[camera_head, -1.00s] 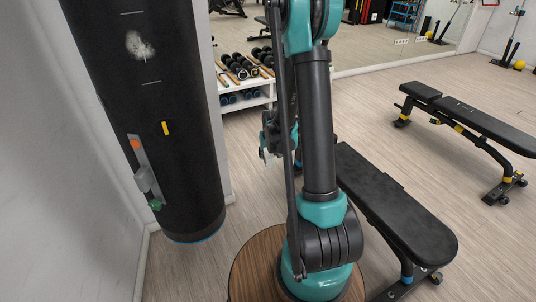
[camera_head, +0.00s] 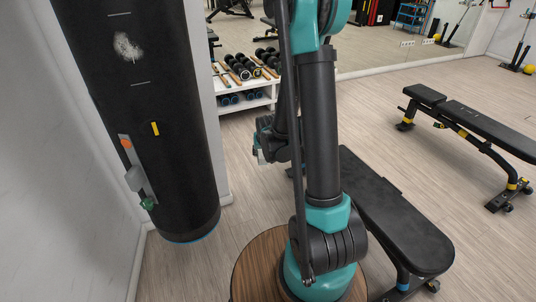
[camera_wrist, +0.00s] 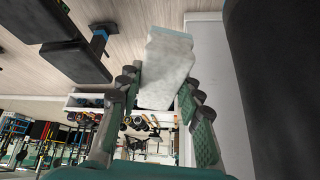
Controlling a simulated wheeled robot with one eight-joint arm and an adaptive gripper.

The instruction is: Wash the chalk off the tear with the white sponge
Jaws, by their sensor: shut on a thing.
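A black punching bag (camera_head: 170,85) hangs at the left in the head view. A patch of white chalk (camera_head: 127,47) is on its upper part, between two short pale lines; no tear can be made out. In the wrist view my gripper (camera_wrist: 158,90) is shut on the white sponge (camera_wrist: 168,65), which juts out beyond the fingers. In the head view my gripper (camera_head: 260,154) is small and partly hidden by my arm. It is right of the bag and lower than the chalk, apart from both. The bag also shows dark at the right of the wrist view (camera_wrist: 285,70).
A strip with orange, white and green items (camera_head: 138,170) and a yellow mark (camera_head: 155,128) are on the bag's lower part. A dumbbell rack (camera_head: 245,95) stands behind. Black benches (camera_head: 390,220) are at the right. Open floor lies between bag and arm.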

